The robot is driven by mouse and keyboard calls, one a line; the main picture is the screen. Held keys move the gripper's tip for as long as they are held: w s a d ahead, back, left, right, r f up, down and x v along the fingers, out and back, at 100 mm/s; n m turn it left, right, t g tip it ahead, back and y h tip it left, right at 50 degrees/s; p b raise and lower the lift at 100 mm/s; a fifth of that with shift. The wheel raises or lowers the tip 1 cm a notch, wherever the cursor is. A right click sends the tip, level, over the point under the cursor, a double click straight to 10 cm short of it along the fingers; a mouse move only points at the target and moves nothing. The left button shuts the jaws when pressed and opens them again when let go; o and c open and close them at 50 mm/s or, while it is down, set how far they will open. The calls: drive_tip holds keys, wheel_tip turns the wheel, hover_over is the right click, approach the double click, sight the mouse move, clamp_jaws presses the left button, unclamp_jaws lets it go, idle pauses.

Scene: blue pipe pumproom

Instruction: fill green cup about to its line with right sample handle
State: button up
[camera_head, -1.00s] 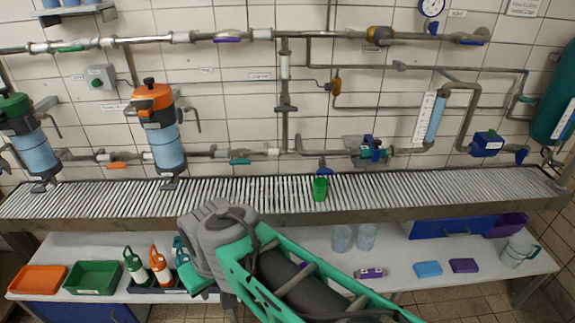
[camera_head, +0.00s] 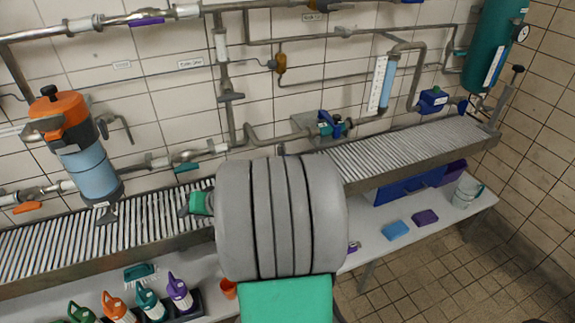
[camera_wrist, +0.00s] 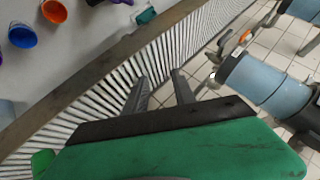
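The green cup is hidden behind my arm in the head view. In the wrist view, a small green rounded shape (camera_wrist: 42,162) shows at the lower left beside my gripper's green body; I cannot tell whether it is the cup. My gripper (camera_wrist: 160,84) has its two dark fingers apart over the slatted grating, with nothing between them. In the head view my gripper (camera_head: 184,209) is mostly hidden, low over the grating. A blue-handled valve (camera_head: 331,125) is on the wall pipe right of my arm; I cannot tell whether it is the right sample handle.
The slatted grating (camera_head: 400,146) runs along the wall. An orange-topped filter housing (camera_head: 90,168) stands left of my gripper; a blue housing (camera_wrist: 262,82) is at right in the wrist view. The lower table holds several bottles, an orange cup (camera_head: 229,289) and a jug (camera_head: 466,190).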

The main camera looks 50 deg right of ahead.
drive_tip(key=s+d+f+m+t+h+b, duration=0.15)
drive_tip(key=d+m, duration=0.25)
drive_tip(key=d, duration=0.4)
drive_tip(key=s+d+r+m+t+h, duration=0.1)
drive_tip(key=s+d+m+t+h, duration=0.2)
drive_tip(key=d, duration=0.5)
drive_tip(key=s+d+m+t+h, duration=0.2)
drive_tip(key=s+d+m+h, duration=0.4)
drive_tip(key=s+d+m, duration=0.45)
drive_tip(key=shift+n+g+h, duration=0.35)
drive_tip(key=shift+n+h, duration=0.1)
drive_tip(key=shift+n, duration=0.1)
drive_tip(key=x, duration=0.6)
drive_tip(key=d+r+x, duration=0.1)
drive_tip(key=x, duration=0.2)
drive_tip(key=shift+s+d+p, duration=0.1)
drive_tip(key=shift+s+p, duration=0.05)
drive_tip(key=shift+p, duration=0.2)
drive_tip(key=shift+d, duration=0.1)
drive_tip(key=shift+c, duration=0.4)
clamp_jaws()
